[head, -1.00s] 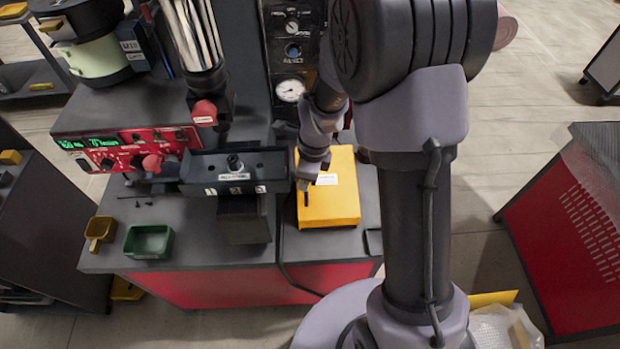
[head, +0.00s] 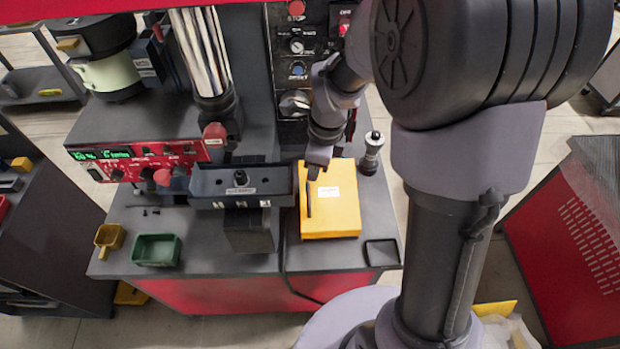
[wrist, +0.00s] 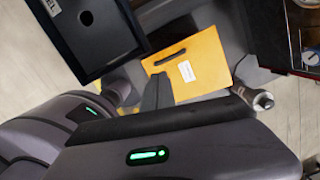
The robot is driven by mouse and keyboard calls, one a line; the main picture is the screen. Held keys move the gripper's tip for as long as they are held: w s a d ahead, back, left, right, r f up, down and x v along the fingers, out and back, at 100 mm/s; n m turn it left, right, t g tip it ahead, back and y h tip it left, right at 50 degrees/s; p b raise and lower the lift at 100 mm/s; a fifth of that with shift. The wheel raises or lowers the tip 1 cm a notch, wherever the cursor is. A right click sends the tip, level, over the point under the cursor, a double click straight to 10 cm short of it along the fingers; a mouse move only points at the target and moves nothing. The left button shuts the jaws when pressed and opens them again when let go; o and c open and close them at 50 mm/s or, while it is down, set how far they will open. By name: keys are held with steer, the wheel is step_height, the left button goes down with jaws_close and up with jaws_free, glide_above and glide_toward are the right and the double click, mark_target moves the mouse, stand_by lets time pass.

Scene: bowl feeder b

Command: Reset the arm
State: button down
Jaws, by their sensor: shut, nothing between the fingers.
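My arm reaches over the workbench from the right in the head view. My gripper (head: 318,170) is shut and empty, just over the back left part of a yellow box (head: 338,215) with a white label and a dark slot or handle. From the head view I cannot tell whether it touches the box. In the wrist view the dark fingertips (wrist: 156,92) are together in front of the yellow box (wrist: 205,62), and nothing is held between them.
A black trough (head: 240,186) stands left of the box. A red control unit (head: 135,160), green tray (head: 156,250) and yellow scoop (head: 108,238) are farther left. A silver-and-black fitting (head: 371,155) stands right of the box. A control panel (head: 297,75) rises behind.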

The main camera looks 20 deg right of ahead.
steer(key=s+a+r+n+t+b, duration=0.2)
steer(key=s+n+b, duration=0.3)
steer(key=s+n, duration=0.4)
steer(key=s+a+r+n+t+b, duration=0.2)
steer(key=s+r+n+b, duration=0.2)
steer(key=s+n, duration=0.4)
steer(key=shift+s+r+n+t+y+b, duration=0.15)
steer(key=shift+s+n+t+y+b, duration=0.2)
steer(key=shift+n+b, duration=0.55)
stand_by(0.9)
